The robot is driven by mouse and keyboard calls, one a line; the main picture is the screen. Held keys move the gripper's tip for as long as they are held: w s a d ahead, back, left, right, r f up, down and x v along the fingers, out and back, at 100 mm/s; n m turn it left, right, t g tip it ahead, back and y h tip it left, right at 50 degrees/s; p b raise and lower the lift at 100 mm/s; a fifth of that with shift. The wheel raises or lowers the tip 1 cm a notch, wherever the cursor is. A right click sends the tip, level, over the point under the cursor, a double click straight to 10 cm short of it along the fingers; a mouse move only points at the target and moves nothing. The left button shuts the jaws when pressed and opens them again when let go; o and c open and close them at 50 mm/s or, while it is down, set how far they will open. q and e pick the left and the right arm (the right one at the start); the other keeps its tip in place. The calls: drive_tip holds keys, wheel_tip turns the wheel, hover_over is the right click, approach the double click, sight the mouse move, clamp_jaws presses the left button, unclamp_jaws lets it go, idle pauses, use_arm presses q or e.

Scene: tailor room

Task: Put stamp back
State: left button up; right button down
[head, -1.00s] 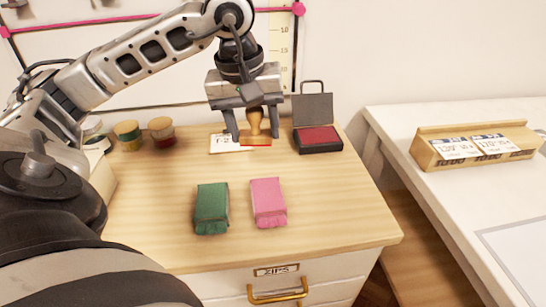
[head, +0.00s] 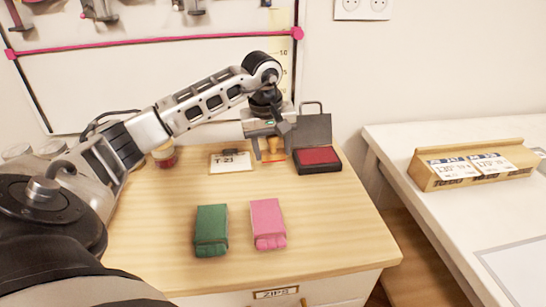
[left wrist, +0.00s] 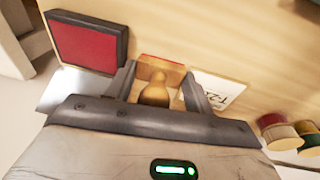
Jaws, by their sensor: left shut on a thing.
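The stamp has a rounded wooden handle and a flat base with a red edge; it shows in the left wrist view (left wrist: 155,92) and, partly hidden, in the head view (head: 275,147). My left gripper (head: 272,156) is shut on the stamp, with one finger on each side of the handle. It holds the stamp upright at the back of the wooden table, between the card and the ink pad. The open ink pad (head: 317,156) has a red surface and a raised grey lid; it is just right of the gripper. My right gripper is not in view.
A white card marked T-23 (head: 229,162) lies left of the stamp. A green packet (head: 211,230) and a pink packet (head: 267,222) lie nearer the front. Small round containers (left wrist: 279,132) stand at the back left. A white table (head: 435,215) is at right.

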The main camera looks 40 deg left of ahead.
sight(272, 152)
use_arm(q)
drive_tip(key=shift+w+f, duration=0.15)
drive_tip(key=shift+f, duration=0.15)
drive_tip(key=shift+w+f, duration=0.1)
drive_tip(key=shift+f, duration=1.65)
drive_tip(key=o, duration=0.8)
drive_tip(key=r, duration=0.4)
drive_tip(key=s+r, duration=0.1)
drive_tip(key=r, duration=0.3)
drive_tip(key=s+r, duration=0.1)
drive_tip(key=r, duration=0.3)
drive_tip(key=shift+r, duration=0.1)
